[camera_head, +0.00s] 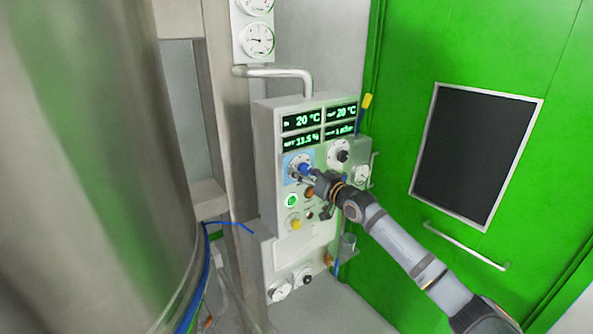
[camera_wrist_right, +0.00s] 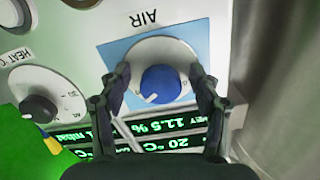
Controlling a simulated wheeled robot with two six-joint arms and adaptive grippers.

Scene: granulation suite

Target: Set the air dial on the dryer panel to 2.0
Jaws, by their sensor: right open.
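The air dial is a blue knob on a white disc with a light blue backing, on the dryer panel. It shows upside down in the wrist view (camera_wrist_right: 160,84), under the label AIR, and also in the head view (camera_head: 304,168). Its white pointer mark aims to the lower left in the wrist view; the scale numbers are too small to read surely. My right gripper (camera_wrist_right: 160,74) is open, with one finger on each side of the knob; I cannot tell whether they touch it. The dryer panel (camera_head: 268,150) is a pale box. My left gripper is not in view.
A black heat dial (camera_wrist_right: 40,108) sits beside the air dial. Green-lit displays (camera_head: 302,122) are above the dials in the head view. A green button (camera_head: 292,200) and a yellow button (camera_head: 294,224) are below. A steel vessel (camera_head: 100,170) stands left, a green door (camera_head: 400,60) right.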

